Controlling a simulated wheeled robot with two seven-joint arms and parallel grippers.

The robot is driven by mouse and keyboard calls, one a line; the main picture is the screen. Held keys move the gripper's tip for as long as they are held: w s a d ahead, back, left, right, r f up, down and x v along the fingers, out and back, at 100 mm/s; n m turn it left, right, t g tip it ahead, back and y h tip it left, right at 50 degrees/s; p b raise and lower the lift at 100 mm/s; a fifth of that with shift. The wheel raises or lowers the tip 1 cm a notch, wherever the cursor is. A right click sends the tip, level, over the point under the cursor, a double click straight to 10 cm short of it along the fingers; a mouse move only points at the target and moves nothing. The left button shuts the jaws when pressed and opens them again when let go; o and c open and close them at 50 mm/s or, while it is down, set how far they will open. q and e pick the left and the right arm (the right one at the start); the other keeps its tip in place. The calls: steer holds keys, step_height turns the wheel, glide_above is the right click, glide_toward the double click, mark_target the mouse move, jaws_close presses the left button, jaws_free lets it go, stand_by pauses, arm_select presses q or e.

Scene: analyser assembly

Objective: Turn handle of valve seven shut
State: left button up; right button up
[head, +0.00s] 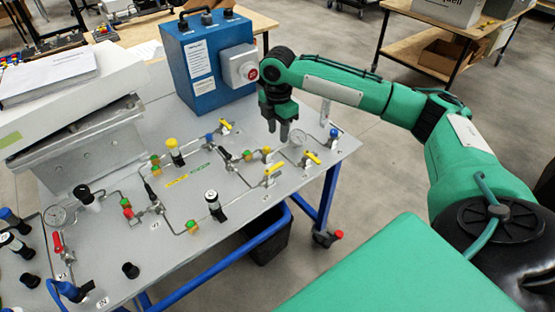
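The valve panel (130,265) is a grey tabletop with pipes, gauges and several small valves. Yellow valve handles show at the back (225,124), at the middle right (275,168) and at the right (312,157). A red handle (57,243) stands at the left, and a black handle (150,190) lies near the middle. The small labels are too blurred for me to tell which valve is seven. My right gripper (279,128) points down above the panel's back right part, behind the yellow handles and apart from them. Its two fingers stand apart with nothing between them. My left gripper is out of view.
A blue box (200,62) with a grey and red switch stands at the back, close to my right gripper. A white casing (75,95) with papers fills the back left. Upright black-capped fittings (214,206) rise from the panel. Open floor lies right of the table.

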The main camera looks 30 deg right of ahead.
mark_target(278, 165)
step_height(278, 165, down, 13)
steer(key=shift+r+p, duration=0.2)
steer(key=shift+p, duration=0.6)
jaws_close()
